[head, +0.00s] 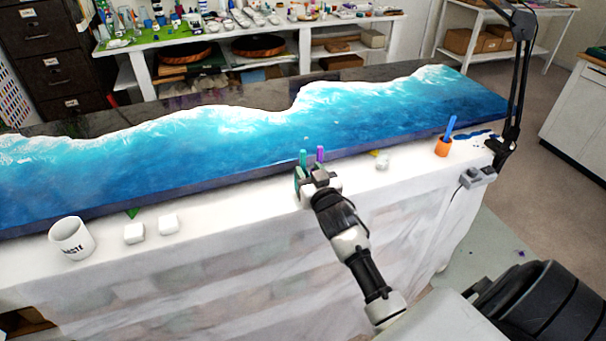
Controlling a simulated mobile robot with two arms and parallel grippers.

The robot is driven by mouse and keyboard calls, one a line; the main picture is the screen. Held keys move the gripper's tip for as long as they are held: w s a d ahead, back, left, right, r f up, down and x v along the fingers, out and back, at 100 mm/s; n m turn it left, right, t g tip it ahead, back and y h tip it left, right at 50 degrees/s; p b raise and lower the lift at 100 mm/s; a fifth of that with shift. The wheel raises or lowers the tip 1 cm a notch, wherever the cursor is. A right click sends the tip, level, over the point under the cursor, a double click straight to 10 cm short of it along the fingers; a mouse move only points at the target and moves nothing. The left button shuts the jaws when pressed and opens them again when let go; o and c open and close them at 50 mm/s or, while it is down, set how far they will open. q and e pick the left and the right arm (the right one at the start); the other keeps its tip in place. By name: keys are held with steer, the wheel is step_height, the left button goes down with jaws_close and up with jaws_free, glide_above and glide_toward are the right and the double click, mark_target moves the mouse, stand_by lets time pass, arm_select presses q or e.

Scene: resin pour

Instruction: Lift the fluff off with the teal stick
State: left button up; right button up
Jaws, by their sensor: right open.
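My right gripper (318,176) is open at the front edge of the blue and white resin slab (230,135). A teal stick (303,157) and a purple stick (320,153) show upright right at its fingers. Their lower ends are hidden by the gripper, so I cannot tell what they stand in or whether the fingers touch them. A tiny pale speck (307,138) lies on the slab just beyond the sticks; it may be the fluff, but it is too small to be sure. My left gripper is not in view.
On the white-covered table (230,205) stand a white waste cup (71,240), two white blocks (134,233) and a small pale yellowish item (382,161). An orange cup (443,147) with blue sticks, a grey device (476,178) and a black lamp arm (515,95) are at the right.

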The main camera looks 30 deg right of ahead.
mark_target(304, 163)
steer(key=p+x, duration=0.1)
steer(key=x, duration=0.3)
steer(key=shift+w+a+r, duration=0.1)
steer(key=shift+a+r, duration=0.05)
jaws_close()
